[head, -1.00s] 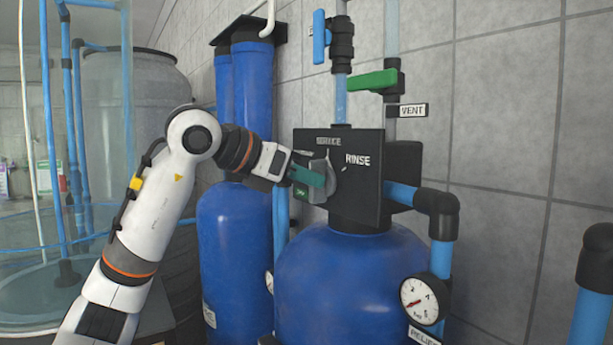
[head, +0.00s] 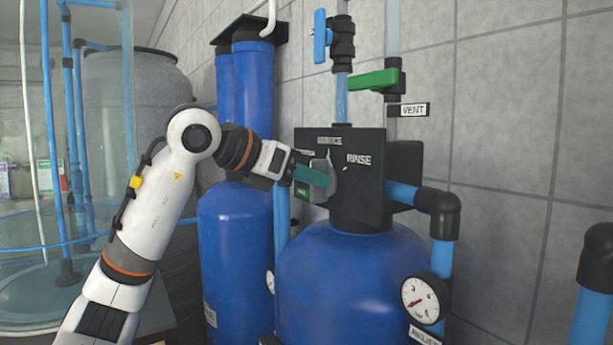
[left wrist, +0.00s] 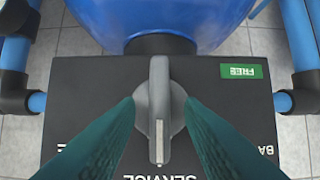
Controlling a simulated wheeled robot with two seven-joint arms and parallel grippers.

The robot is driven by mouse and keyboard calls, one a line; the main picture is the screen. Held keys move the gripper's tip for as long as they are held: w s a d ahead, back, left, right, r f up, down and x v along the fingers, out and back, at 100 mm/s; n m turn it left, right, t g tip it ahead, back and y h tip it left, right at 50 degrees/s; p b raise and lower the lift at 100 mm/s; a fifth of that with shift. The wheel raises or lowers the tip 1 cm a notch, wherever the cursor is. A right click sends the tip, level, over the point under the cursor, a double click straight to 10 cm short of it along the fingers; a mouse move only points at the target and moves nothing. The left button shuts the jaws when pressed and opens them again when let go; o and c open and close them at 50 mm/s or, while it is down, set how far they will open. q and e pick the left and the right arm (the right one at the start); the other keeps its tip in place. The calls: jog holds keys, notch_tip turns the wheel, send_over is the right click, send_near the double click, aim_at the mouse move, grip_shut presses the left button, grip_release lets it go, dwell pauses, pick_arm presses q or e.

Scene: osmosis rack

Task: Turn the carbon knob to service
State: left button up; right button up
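The grey carbon knob (head: 322,178) is on the front of the black valve box (head: 362,150) above a blue tank. In the left wrist view the knob (left wrist: 158,85) appears upside down, its handle upright in the picture and its pale mark pointing at the SERVICE label (left wrist: 160,177). My left gripper (head: 325,180) is at the knob. Its green fingers (left wrist: 162,101) lie on either side of the handle, with visible gaps to it, so it is open. Whether the fingertips touch the knob's round base cannot be told. My right gripper is not in view.
The blue tank (head: 350,285) stands below the box, with a gauge (head: 425,298) at its right. A green vent handle (head: 373,79) and a blue valve handle (head: 320,36) are above. A taller blue tank (head: 237,250) stands at the left. A tiled wall is behind.

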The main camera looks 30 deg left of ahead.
pick_arm(q)
jog(key=b+v, duration=0.2)
jog(key=v, duration=1)
jog(key=shift+a, duration=0.1)
